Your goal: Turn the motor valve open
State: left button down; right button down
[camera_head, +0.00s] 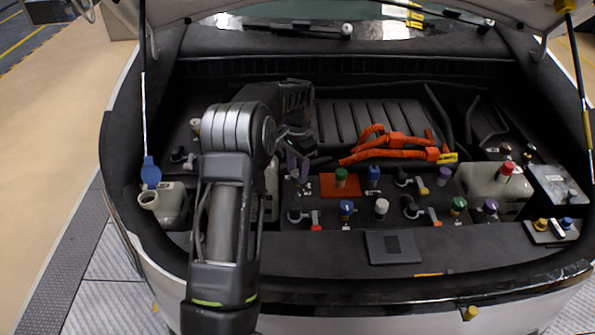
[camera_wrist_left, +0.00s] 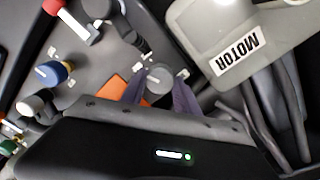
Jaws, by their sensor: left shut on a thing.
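My left gripper (camera_head: 299,168) reaches down into the open front bay, near the left end of the valve panel. In the left wrist view, its two purple fingers (camera_wrist_left: 160,92) are shut on a round grey valve knob (camera_wrist_left: 158,77), one finger on each side. A pale tank with a "MOTOR" label (camera_wrist_left: 236,56) is beside this knob. In the head view my arm covers most of that tank, and the gripped knob cannot be made out. My right gripper is not in view.
The panel carries several coloured knobs, such as a green one (camera_head: 341,177) on an orange plate, a blue one (camera_head: 347,208) and a white one (camera_head: 381,208). Orange cables (camera_head: 395,142) lie behind. An open-necked tank (camera_head: 165,203) is at left, a red-capped tank (camera_head: 492,188) at right.

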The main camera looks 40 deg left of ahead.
pick_arm(q)
jog(key=n+b, duration=0.1)
jog(key=n, duration=0.5)
jog(key=shift+n, duration=0.3)
jog(key=n, duration=0.7)
dwell(0.3)
jog(key=c, duration=0.9)
grip_release()
jog(key=shift+r+b, duration=0.55)
jog(key=shift+r, duration=3.35)
